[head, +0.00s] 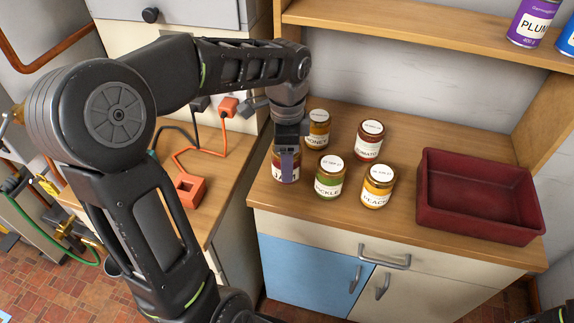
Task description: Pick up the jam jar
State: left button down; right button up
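The jam jar (277,174) stands at the left end of the wooden counter, with a dark red body and a white label that is partly covered. My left gripper (288,160) reaches down over it from above, and a finger crosses the front of the jar. The lid and the far side are hidden by the gripper, so I cannot tell whether the fingers are closed on the glass. My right gripper is not in view.
Close to the right stand a honey jar (317,141), a pickle jar (328,189), a tomato jar (369,152) and a peach jar (378,197). A dark red tray (480,236) sits at the right. A shelf (420,25) runs above the back.

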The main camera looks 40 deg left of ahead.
pick_arm(q)
notch_tip(320, 180, up, 7)
jog(key=shift+r, duration=0.1)
dwell(1.0)
